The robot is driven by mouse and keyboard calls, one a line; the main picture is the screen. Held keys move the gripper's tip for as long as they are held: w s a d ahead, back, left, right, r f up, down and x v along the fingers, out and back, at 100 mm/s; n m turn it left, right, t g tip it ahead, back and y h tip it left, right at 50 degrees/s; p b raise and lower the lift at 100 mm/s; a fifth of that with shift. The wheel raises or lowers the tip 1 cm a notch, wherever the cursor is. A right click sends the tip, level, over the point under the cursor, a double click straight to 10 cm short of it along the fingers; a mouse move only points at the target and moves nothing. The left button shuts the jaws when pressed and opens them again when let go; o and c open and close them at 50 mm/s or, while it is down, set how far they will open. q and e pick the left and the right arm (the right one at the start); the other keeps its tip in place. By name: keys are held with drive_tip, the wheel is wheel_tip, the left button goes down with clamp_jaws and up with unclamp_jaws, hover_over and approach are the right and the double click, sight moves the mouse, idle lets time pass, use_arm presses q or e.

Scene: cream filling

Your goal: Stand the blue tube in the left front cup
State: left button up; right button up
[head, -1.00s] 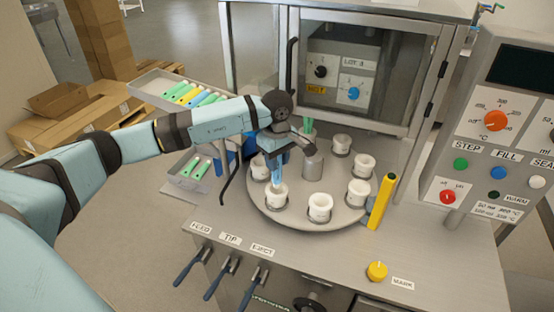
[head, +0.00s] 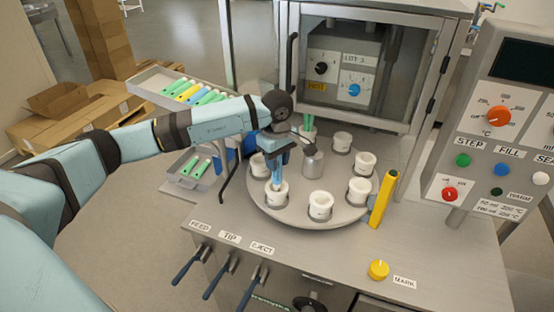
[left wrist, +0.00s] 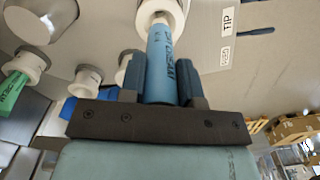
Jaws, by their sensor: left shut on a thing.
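My left gripper (head: 277,160) is shut on the blue tube (head: 276,178) and holds it upright over the turntable's left front cup (head: 277,194). The tube's lower end is inside the mouth of this white cup. In the left wrist view the blue tube (left wrist: 160,62) sits between both fingers, and its far end enters the cup (left wrist: 162,10). How deep it reaches is hidden by the cup wall. My right gripper is not in view.
A yellow post (head: 383,200) is at the right. Trays of tubes (head: 190,92) lie at the left.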

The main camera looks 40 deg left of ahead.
use_arm(q)
drive_tip(key=shift+f+b, duration=1.2)
drive_tip(key=shift+f, duration=0.35)
drive_tip(key=o, duration=1)
drive_tip(key=shift+c, duration=0.2)
wheel_tip(320, 180, up, 14)
drive_tip(key=shift+f+b, duration=0.1)
drive_tip(key=shift+b, duration=0.7)
